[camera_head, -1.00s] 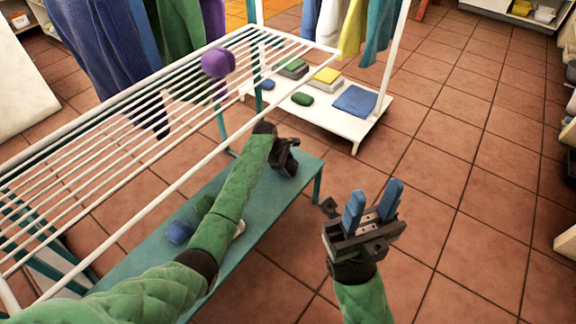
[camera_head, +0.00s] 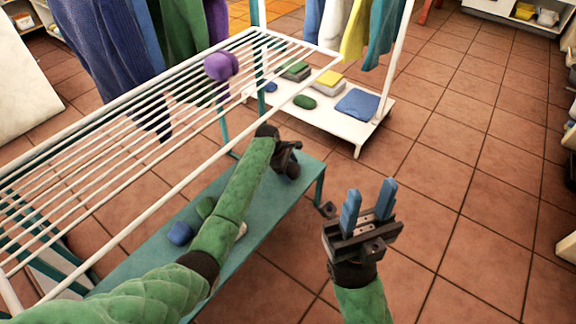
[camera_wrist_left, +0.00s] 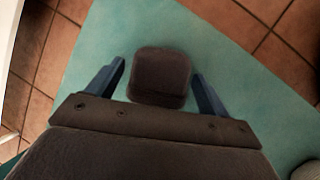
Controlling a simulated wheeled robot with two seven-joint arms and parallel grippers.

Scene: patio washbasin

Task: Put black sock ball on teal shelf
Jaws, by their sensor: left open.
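The black sock ball (camera_wrist_left: 160,76) is a dark, rounded block in the left wrist view. It appears over the teal shelf (camera_wrist_left: 225,65), between the two blue fingers of my left gripper (camera_wrist_left: 159,70). The fingers are apart, with teal showing on both sides of the ball. In the head view my left gripper (camera_head: 287,160) is low over the far end of the teal shelf (camera_head: 255,225), and its dark body blends with the ball. My right gripper (camera_head: 368,208) is open and empty, fingers up, over the floor right of the shelf.
A white drying rack (camera_head: 150,125) spans above the teal shelf, with a purple ball (camera_head: 221,66) on its far end. A blue ball (camera_head: 180,233) and a green ball (camera_head: 206,207) lie on the shelf. A white low shelf (camera_head: 330,122) holds folded cloths.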

